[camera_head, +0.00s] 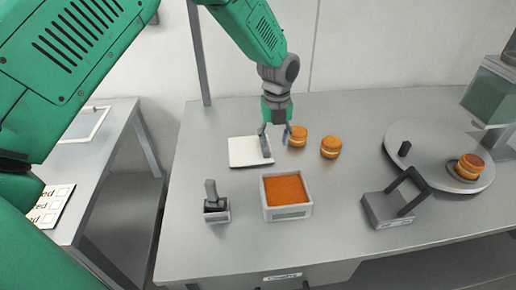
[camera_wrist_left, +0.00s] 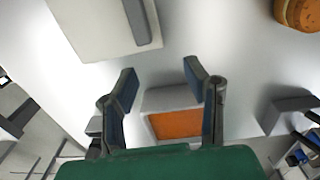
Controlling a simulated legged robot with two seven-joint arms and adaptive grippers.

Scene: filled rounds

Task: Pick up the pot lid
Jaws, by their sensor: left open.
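A flat white square with a raised grey bar near its right edge, which looks like the pot lid (camera_head: 246,153), lies on the table; it also shows at the top left of the left wrist view (camera_wrist_left: 92,25). The square pot (camera_head: 288,212) with orange filling stands uncovered in front of it and shows in the left wrist view (camera_wrist_left: 165,100). My left gripper (camera_head: 275,133) points down, open and empty, over the right edge of the lid in the head view. In the left wrist view its fingertips (camera_wrist_left: 160,72) are apart, with the lid off to their upper left. My right gripper is not in view.
Two filled rounds (camera_head: 331,147) stand right of the gripper. A small holder with a grey handle (camera_head: 217,207) is left of the pot. A grey box with a dark handle (camera_head: 390,212) is to the right. A round plate (camera_head: 425,140) carries another round.

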